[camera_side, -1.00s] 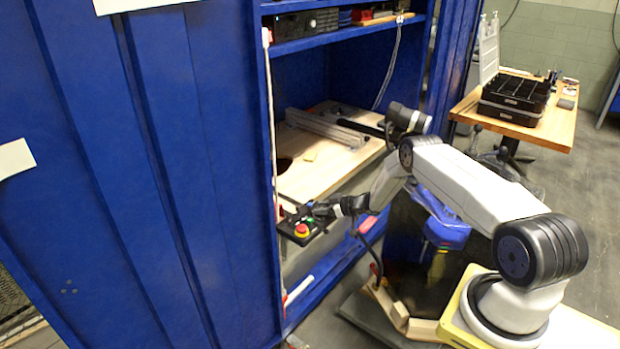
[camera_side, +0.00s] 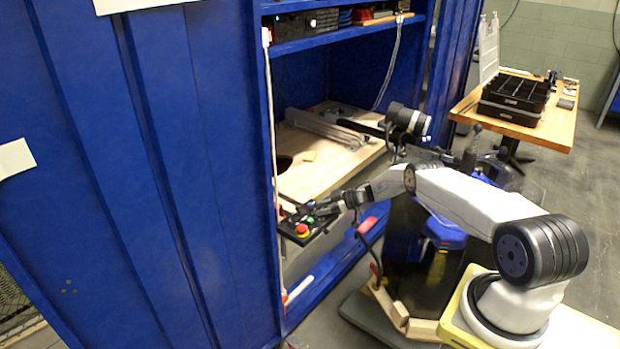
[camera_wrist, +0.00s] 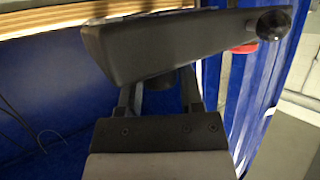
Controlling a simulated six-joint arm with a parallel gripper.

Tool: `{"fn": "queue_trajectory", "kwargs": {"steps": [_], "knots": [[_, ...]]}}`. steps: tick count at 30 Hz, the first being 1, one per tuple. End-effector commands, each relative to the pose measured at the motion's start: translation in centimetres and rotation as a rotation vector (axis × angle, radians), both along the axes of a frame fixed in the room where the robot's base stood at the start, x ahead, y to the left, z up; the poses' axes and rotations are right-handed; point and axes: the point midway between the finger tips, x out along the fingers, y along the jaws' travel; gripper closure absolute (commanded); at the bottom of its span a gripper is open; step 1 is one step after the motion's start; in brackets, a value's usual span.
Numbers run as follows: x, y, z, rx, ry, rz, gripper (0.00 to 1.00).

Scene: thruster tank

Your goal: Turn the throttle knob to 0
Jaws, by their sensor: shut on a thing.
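The dark control box (camera_side: 303,228) is at the cabinet opening in the side view, with a red button on a yellow base (camera_side: 302,230) and a green button (camera_side: 310,219) on top. My gripper (camera_side: 321,209) is at the box's far right end. In the wrist view the box (camera_wrist: 185,48) spans the upper middle. There my gripper (camera_wrist: 160,88) has its two fingers on either side of a short dark throttle knob (camera_wrist: 160,82), shut on it, against the box. The knob's pointer and scale marks are hidden in both views.
The blue cabinet (camera_side: 170,180) wall stands left of the box. A wooden board (camera_side: 325,168) with metal rails lies inside, behind my gripper. A wooden table (camera_side: 545,130) with black trays (camera_side: 515,98) stands at the back right.

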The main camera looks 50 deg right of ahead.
Motion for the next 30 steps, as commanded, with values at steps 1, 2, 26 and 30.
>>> {"fn": "queue_trajectory", "kwargs": {"steps": [1, 2, 26, 30], "knots": [[-0.04, 0.09, -0.12, 0.001, 0.001, 0.013, 1.00], [-0.04, 0.09, -0.11, 0.002, 0.001, 0.018, 1.00], [-0.07, 0.17, -0.10, 0.003, 0.002, 0.057, 0.37], [-0.05, 0.13, -0.07, 0.002, 0.001, 0.055, 0.19]]}}
